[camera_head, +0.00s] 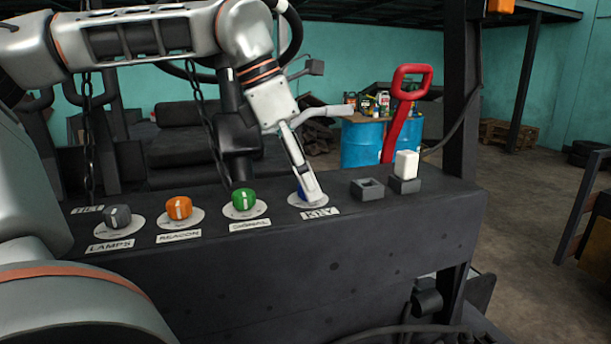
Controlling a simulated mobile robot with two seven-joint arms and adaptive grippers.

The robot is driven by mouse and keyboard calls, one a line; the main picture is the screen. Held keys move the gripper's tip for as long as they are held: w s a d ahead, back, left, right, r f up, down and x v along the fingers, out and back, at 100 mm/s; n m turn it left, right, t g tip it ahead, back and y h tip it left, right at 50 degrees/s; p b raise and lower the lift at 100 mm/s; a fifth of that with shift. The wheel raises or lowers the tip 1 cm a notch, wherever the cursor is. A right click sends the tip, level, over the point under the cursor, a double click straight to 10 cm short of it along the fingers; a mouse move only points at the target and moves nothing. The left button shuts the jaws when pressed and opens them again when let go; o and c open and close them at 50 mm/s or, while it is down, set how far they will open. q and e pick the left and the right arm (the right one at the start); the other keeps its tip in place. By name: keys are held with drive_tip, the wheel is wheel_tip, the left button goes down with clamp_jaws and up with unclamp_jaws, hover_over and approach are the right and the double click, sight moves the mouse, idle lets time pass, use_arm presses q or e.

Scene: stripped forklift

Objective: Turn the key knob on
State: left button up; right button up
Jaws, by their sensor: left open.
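The key knob (301,194) is blue and sits on a round pale plate with a label in front, on the dark panel (330,255). It is partly hidden behind a finger of my left gripper (329,154). The gripper is open, with one finger reaching down to the knob's right side and the other spread up to the right. I cannot tell whether the finger touches the knob. The knob's pointer mark is hidden. My right gripper is not in view.
To the left on the panel are the green signal knob (244,199), orange beacon knob (178,208) and grey lamps knob (117,216). To the right are a low dark switch (367,188) and a white raised switch (406,165). A dark post (462,120) stands behind them.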

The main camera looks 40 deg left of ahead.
use_arm(q)
drive_tip(key=c, duration=1.1)
drive_tip(key=shift+m, duration=0.4)
drive_tip(key=m+g, duration=0.1)
drive_tip(key=m, duration=0.1)
drive_tip(key=m+h, duration=0.1)
drive_tip(key=m, duration=0.2)
drive_tip(key=shift+w+a+g, duration=0.1)
drive_tip(key=shift+w+g, duration=0.1)
drive_tip(key=shift+g, duration=0.2)
drive_tip(key=m+g, duration=0.1)
drive_tip(key=m, duration=0.2)
drive_tip(key=m+g, duration=0.1)
drive_tip(key=m, duration=0.2)
drive_tip(key=shift+h, duration=0.3)
drive_tip(key=o, duration=1.1)
